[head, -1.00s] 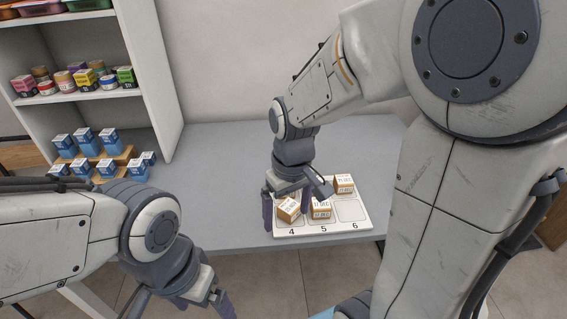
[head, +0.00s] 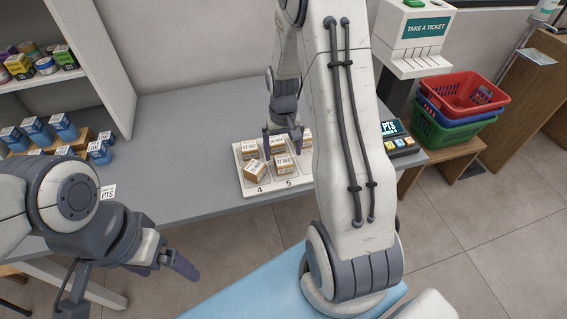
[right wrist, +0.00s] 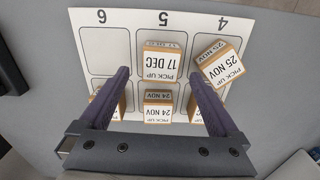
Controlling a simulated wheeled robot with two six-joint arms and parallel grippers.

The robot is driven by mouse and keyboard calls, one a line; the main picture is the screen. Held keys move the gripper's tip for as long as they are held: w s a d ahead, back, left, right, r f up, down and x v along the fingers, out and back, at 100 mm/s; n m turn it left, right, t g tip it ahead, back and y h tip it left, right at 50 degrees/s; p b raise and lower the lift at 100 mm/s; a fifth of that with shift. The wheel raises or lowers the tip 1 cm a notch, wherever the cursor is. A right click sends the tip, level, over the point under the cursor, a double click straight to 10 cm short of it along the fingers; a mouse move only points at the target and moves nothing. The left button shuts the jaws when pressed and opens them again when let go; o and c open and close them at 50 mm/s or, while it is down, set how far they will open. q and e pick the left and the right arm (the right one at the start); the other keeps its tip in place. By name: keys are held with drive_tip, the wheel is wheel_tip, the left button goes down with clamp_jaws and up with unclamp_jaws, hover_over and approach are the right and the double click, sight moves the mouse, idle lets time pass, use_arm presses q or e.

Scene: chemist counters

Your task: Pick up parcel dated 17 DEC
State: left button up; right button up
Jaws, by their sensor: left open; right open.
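The parcel marked 17 DEC (right wrist: 155,65) is a small brown box with a white label. It sits upright on space 5 of the white numbered board (head: 243,157), and it also shows in the head view (head: 284,172). My right gripper (right wrist: 160,76) is open and empty above the board, its fingertips either side of the middle column in the wrist view. A 24 NOV parcel (right wrist: 158,110) lies between the fingers, nearer the palm. A turned 25 NOV parcel (right wrist: 223,66) sits on space 4. My left gripper (head: 168,264) is open, low in front of the counter.
Two further parcels are partly hidden behind my right fingers. Space 6 (right wrist: 105,50) looks empty. The grey counter (head: 190,120) is clear left of the board. Blue boxes (head: 62,126) stand at left; a card terminal (head: 398,140) and stacked baskets (head: 460,105) are at right.

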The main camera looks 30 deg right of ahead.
sight(283, 159)
drive_tip(key=f, duration=0.4)
drive_tip(key=shift+s+a+f, duration=0.1)
drive_tip(key=shift+s, duration=0.2)
drive_tip(key=c, duration=1.5)
